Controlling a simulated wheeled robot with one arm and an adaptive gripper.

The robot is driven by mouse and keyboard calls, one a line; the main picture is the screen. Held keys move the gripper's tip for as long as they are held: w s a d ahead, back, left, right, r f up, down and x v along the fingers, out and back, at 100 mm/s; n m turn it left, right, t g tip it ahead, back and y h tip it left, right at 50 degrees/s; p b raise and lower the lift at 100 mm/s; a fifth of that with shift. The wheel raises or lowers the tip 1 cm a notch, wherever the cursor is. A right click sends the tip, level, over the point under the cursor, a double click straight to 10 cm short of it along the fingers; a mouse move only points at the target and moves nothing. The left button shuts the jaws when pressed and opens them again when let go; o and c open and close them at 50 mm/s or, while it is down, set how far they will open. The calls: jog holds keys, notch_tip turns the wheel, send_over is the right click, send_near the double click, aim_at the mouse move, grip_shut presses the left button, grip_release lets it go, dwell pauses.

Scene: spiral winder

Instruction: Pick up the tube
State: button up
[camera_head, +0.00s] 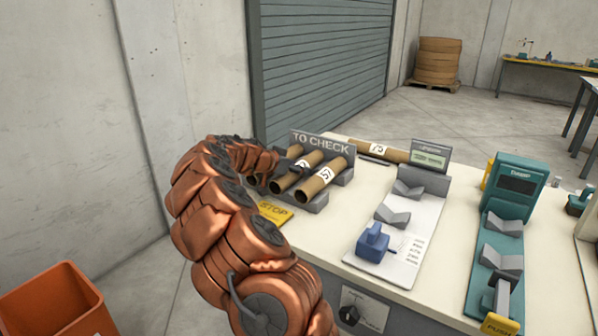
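Brown cardboard tubes lie side by side in a grey rack (345,177) under a "TO CHECK" sign (321,143). The front tube (323,179) has a white number label and an open near end. A second tube (286,183) lies just left of it, partly covered by my gripper. Part of another tube (294,152) shows behind. My gripper (287,168) is dark and small in view, over the left part of the rack. My copper arm hides some of the rack's left side. Whether the fingers touch or hold a tube cannot be made out.
A longer labelled tube (382,151) lies behind the rack. On the cream table (327,232) stand a grey V-block fixture (397,217) with a blue part (372,243), a teal device (516,187) and a yellow STOP plate (274,212). An orange bin (60,305) is at lower left.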

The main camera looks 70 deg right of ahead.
jog(key=c, duration=0.8)
jog(key=shift+r, duration=0.1)
jog(key=shift+r, duration=0.25)
jog(key=shift+c, duration=1.2)
notch_tip(320, 180, up, 18)
jog(key=shift+f+b, duration=0.25)
jog(key=shift+b, duration=0.2)
